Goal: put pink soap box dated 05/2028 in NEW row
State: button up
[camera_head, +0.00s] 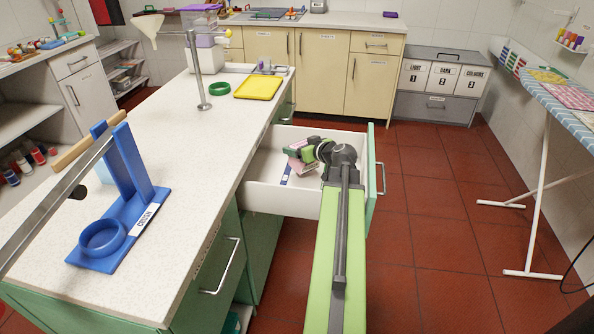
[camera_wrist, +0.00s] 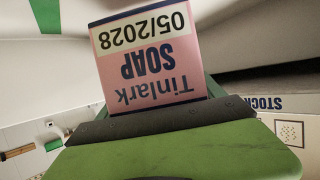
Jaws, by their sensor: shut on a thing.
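The pink soap box (camera_wrist: 155,65) fills the middle of the wrist view, upside down in the picture, and reads "Tinlark SOAP" and "05/2028". My gripper (camera_head: 302,149) is shut on it, inside or just above the open white drawer (camera_head: 262,198). In the head view, pink (camera_head: 306,164) shows beside my gripper, but I cannot tell whether it is this box or another. The wrist view shows part of a strip reading "STOCK" (camera_wrist: 264,103); a blue-edged strip (camera_head: 286,175) lies in the drawer. A NEW label cannot be read.
The drawer's green front (camera_head: 371,180) stands out over the red tiled floor. The worktop (camera_head: 190,165) at left holds a blue stand (camera_head: 125,205), a yellow tray (camera_head: 258,87) and a metal post (camera_head: 197,75). An ironing board (camera_head: 560,95) stands at right.

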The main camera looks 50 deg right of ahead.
notch_tip(320, 180, down, 4)
jog(key=b, duration=0.4)
jog(key=shift+f, duration=0.1)
jog(key=o, duration=1.9)
jog(key=shift+o, duration=0.2)
jog(key=shift+r+p, duration=0.2)
jog(key=shift+p, duration=0.1)
